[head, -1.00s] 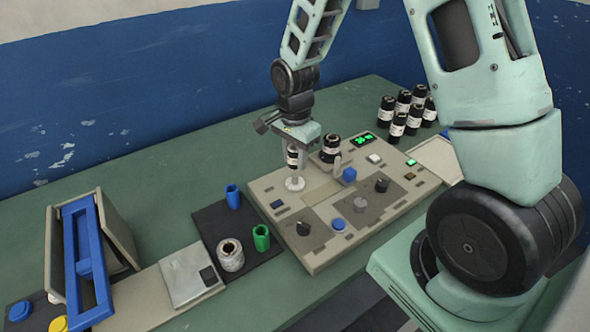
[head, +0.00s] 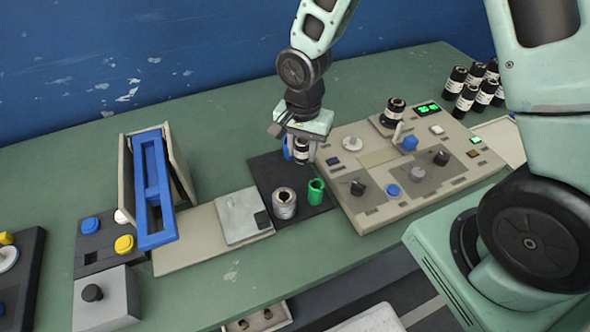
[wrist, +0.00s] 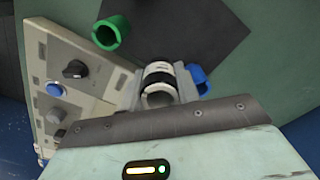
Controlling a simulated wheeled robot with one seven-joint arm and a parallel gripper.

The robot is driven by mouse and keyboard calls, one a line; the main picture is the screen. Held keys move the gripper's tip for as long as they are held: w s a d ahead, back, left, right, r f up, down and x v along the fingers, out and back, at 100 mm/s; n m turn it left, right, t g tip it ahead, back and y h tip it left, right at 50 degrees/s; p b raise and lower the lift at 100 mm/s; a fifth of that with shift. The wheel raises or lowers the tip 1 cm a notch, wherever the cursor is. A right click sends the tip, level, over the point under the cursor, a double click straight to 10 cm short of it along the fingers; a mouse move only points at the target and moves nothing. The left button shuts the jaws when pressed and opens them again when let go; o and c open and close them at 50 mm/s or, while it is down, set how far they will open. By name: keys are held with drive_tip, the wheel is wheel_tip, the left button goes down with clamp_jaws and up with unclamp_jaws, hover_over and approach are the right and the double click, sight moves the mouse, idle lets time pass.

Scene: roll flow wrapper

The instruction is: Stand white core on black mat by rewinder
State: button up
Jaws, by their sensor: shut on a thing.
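My gripper (head: 303,155) is shut on a short white core with a black band (wrist: 160,72), held roughly upright over the back right of the black mat (head: 262,172). In the wrist view its open end faces the camera. I cannot tell whether its bottom touches the mat. A blue split core (wrist: 201,80) is right beside it, largely hidden behind the gripper in the head view. A green split core (head: 316,192) and a grey-white roll (head: 284,203) stand at the mat's front. The beige control machine (head: 375,190) adjoins the mat on the right; its white spindle disc (head: 352,143) is empty.
A black roll (head: 393,112) stands on the machine's back. Left of the mat are a grey plate (head: 240,215) and a blue-framed stand (head: 155,190). The green table behind is clear.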

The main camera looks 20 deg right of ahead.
sight(303, 143)
wheel_tip(303, 143, down, 6)
drive_tip(key=shift+f, duration=0.25)
drive_tip(key=shift+f, duration=0.1)
drive_tip(key=shift+f, duration=0.15)
drive_tip(key=o, duration=1)
drive_tip(key=shift+c, duration=0.2)
drive_tip(key=shift+r, duration=0.25)
wheel_tip(303, 143, up, 12)
drive_tip(key=shift+f, duration=0.15)
drive_tip(key=s+a+r+n, duration=0.3)
drive_tip(key=s+r+n, duration=0.2)
drive_tip(key=s+n, duration=0.3)
drive_tip(key=s+a+r+n, duration=0.3)
drive_tip(key=s+r+n, duration=0.2)
drive_tip(key=s+n, duration=0.3)
drive_tip(key=s, duration=0.4)
drive_tip(key=shift+a+r+n+y, duration=0.25)
drive_tip(key=shift+a+n+y, duration=0.05)
drive_tip(key=shift+a+n, duration=0.1)
